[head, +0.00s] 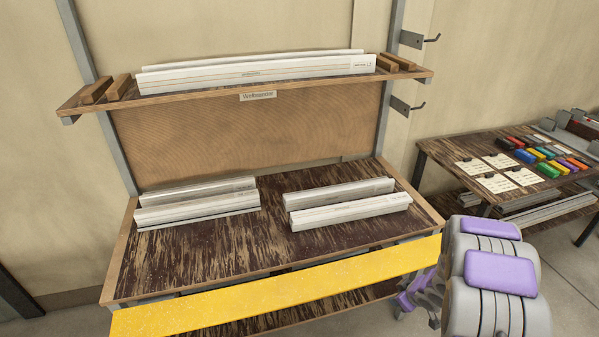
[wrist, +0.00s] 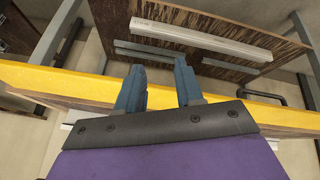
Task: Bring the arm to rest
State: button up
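My gripper (wrist: 160,80) shows in the wrist view with its two blue fingers apart and nothing between them. It is open. Beyond the fingertips is the yellow front strip of the bench, which also crosses behind the fingers. In the head view my grey and purple arm is at the lower right, beside the right end of the yellow strip (head: 270,287). My gripper is mostly hidden behind the arm there, so its exact distance from the strip cannot be told.
The bench top (head: 270,235) carries pale profiles on the left (head: 197,207) and right (head: 350,211). An upper shelf (head: 215,91) holds more profiles (head: 255,72) and wooden blocks (head: 118,86). A side table (head: 440,160) with cards and colored blocks (head: 548,170) stands at the right.

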jog(key=s+d+r+m+h, duration=0.2)
jog(key=d+r+h, duration=0.15)
jog(key=r, duration=0.85)
jog(key=s+a+r+m+g+h, duration=0.1)
jog(key=s+r+m+g+h, duration=0.15)
jog(key=s+r, duration=0.6)
jog(key=s+a+r+m+g+y, duration=0.1)
jog(key=s+a+r, duration=0.3)
jog(key=s+a, duration=0.6)
jog(key=s+a+r+m+g+y, duration=0.2)
jog(key=s+a, duration=0.8)
jog(key=s, duration=0.7)
notch_tip(320, 180, up, 3)
jog(key=shift+s+r+g+y, duration=0.15)
jog(key=shift+g+y, duration=0.55)
jog(key=shift+g, duration=0.25)
